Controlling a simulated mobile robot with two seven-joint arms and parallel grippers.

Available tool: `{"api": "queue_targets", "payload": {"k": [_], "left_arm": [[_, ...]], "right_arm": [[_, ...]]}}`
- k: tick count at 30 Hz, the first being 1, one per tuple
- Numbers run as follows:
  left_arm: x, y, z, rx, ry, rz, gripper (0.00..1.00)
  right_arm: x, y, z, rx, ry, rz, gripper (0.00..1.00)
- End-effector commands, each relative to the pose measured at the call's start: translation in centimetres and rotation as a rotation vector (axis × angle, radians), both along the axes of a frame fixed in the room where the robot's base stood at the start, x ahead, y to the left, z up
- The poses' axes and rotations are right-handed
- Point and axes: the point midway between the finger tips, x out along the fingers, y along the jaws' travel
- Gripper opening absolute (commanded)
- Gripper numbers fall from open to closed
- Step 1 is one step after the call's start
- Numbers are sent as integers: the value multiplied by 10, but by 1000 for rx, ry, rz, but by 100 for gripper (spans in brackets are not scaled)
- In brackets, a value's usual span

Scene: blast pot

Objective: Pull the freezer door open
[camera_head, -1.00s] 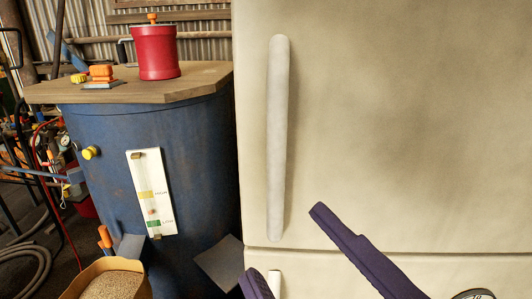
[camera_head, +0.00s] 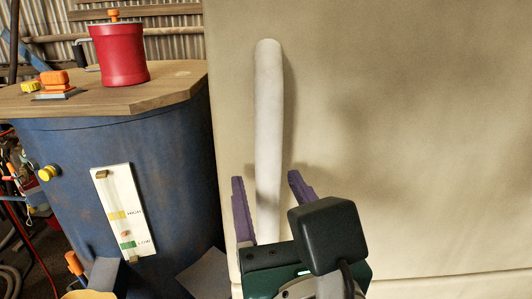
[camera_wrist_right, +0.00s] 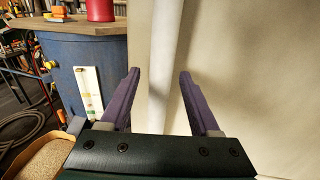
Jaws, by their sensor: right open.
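The freezer door (camera_head: 400,130) is a large cream panel filling the right of the head view, and it looks shut. Its long white vertical handle (camera_head: 268,120) runs near the door's left edge. My right gripper (camera_head: 267,180) is open at the lower part of the handle, with one purple finger on each side of it. In the right wrist view the handle (camera_wrist_right: 162,70) passes between the two spread fingers (camera_wrist_right: 160,75), with a gap on each side. The handle's lower end is hidden behind the gripper. My left gripper is not in view.
A blue drum (camera_head: 60,180) with a wooden top (camera_head: 180,82) stands close to the left of the freezer. A red canister (camera_head: 120,55) and an orange-handled item (camera_head: 55,80) sit on the top. A tub of grain (camera_wrist_right: 35,145) stands low at left.

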Motion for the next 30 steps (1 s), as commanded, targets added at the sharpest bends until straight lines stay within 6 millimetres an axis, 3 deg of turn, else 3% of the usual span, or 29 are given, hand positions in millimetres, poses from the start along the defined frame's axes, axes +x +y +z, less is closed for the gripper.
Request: {"api": "queue_targets", "payload": {"k": [4, 12, 30], "left_arm": [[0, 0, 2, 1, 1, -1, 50], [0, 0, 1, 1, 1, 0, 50], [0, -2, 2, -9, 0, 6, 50]], "right_arm": [[10, 2, 0, -1, 0, 0, 63], [11, 2, 0, -1, 0, 0, 63], [11, 2, 0, -2, 0, 0, 0]]}}
